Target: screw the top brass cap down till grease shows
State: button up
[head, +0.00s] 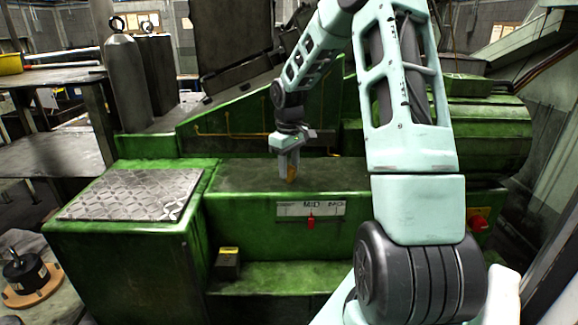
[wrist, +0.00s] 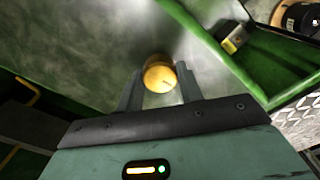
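The brass cap (wrist: 159,75) is a short yellow-gold cylinder on the grey top of the green machine. In the wrist view it lies between the two fingertips of my gripper (wrist: 158,72), close to both. I cannot tell whether both fingers touch it. In the head view my gripper (head: 288,171) points down at the machine's top, with the cap (head: 291,174) small and partly hidden at its fingertips. No grease can be made out around the cap. What is under the cap is hidden.
A patterned metal plate (head: 135,194) covers the block at left. A dark box with a yellow top (head: 228,263) stands on the lower ledge. The machine's top beside the cap is clear.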

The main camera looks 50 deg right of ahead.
jog(key=shift+m, duration=0.3)
jog(key=m, duration=0.3)
jog(key=shift+m+b, duration=0.3)
jog(key=shift+b, duration=0.05)
jog(key=m, duration=0.3)
jog(key=shift+m, duration=0.3)
jog(key=m, duration=0.3)
jog(key=shift+r+m, duration=0.1)
jog(key=shift+m, duration=0.3)
jog(key=shift+m+p, duration=0.35)
jog(key=shift+m, duration=1.75)
jog(key=o, duration=1)
